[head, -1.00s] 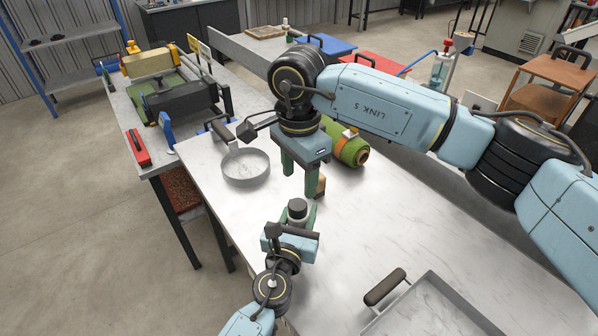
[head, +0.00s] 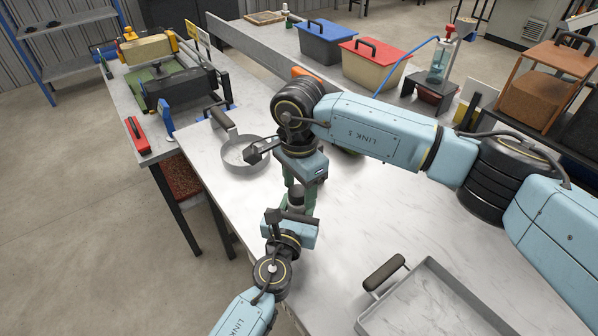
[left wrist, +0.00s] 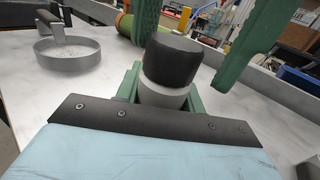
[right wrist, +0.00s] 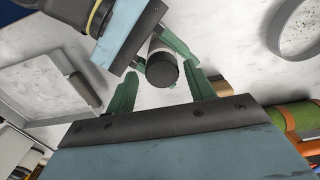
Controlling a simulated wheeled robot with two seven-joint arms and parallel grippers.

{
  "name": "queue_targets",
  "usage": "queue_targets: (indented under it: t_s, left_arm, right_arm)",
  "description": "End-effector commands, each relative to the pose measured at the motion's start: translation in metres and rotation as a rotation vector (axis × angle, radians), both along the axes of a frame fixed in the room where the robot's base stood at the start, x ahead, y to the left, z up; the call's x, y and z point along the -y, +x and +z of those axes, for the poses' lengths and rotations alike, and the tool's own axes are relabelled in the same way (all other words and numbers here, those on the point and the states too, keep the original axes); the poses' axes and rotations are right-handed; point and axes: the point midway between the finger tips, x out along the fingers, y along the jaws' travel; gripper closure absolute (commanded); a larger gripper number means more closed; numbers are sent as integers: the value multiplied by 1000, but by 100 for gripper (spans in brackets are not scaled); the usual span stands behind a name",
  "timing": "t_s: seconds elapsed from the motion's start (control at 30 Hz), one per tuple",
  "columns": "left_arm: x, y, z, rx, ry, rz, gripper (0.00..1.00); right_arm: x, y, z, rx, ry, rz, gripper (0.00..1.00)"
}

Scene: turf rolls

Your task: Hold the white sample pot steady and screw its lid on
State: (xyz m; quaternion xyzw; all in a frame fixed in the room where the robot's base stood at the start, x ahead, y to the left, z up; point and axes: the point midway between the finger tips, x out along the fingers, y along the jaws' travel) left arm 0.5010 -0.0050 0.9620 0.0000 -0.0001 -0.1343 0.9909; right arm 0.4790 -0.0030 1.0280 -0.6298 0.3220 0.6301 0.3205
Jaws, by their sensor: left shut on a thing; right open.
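The white sample pot (left wrist: 160,94) is upright in my left gripper (head: 291,214), whose green fingers are shut around its body. Its dark lid (left wrist: 172,60) sits on top of the pot; how far it is screwed on cannot be told. The lid also shows in the right wrist view (right wrist: 162,72). My right gripper (right wrist: 160,80) points down above the pot, open, with one finger on each side of the lid and gaps visible between. In the head view, my right gripper (head: 301,188) partly hides the pot.
A round grey pan (head: 245,155) lies at the table's left side. A grey tray (head: 430,305) with a dark handle is at the front right. A green turf roll (right wrist: 290,116) lies behind my right gripper. The marble-like table (head: 400,220) is clear between.

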Motion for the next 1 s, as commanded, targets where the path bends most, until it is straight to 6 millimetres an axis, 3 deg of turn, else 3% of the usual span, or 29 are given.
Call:
queue_targets:
  t_s: [0.4, 0.73, 0.87, 1.0]
  left_arm:
    - [0, 0, 0, -1, 0, 0, 100]
    - [-1, 0, 0, -1, 0, 2, 100]
    - [-1, 1, 0, -1, -1, 4, 100]
    - [-2, 1, 0, -1, -1, 5, 100]
  right_arm:
    - [0, 0, -7, 1, 0, 0, 48]
    - [0, -1, -7, -1, -1, 1, 91]
    - [0, -1, -7, -2, -2, -17, 93]
    - [0, -2, -8, -4, -2, -167, 93]
